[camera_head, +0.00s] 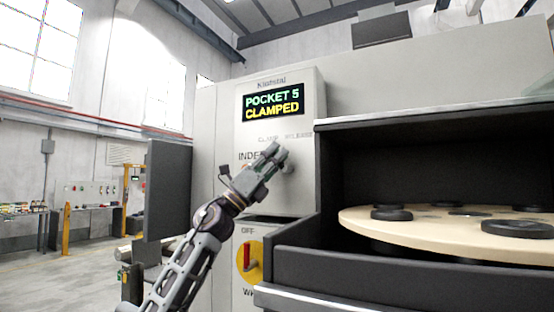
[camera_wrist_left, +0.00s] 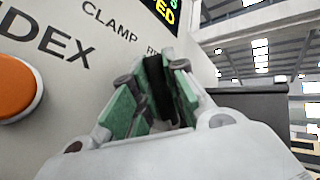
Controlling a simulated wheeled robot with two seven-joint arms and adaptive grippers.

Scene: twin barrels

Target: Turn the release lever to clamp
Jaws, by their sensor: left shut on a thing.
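My left gripper (camera_head: 272,158) reaches up to the grey control panel (camera_head: 222,130), just below the CLAMP and RELEASE labels. In the left wrist view its green-padded fingers (camera_wrist_left: 155,95) are closed on a dark upright piece, the release lever (camera_wrist_left: 158,82). Most of the lever is hidden by the fingers, so its exact angle is hard to tell. The display (camera_head: 272,103) above reads POCKET 5 in green and CLAMPED in yellow. My right gripper is not in view.
An orange button (camera_wrist_left: 14,88) under INDEX lies left of the gripper. A red handle on a yellow disc (camera_head: 258,263) is lower on the panel. To the right, a dark opening holds a round wooden-coloured table (camera_head: 410,222) with several black discs.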

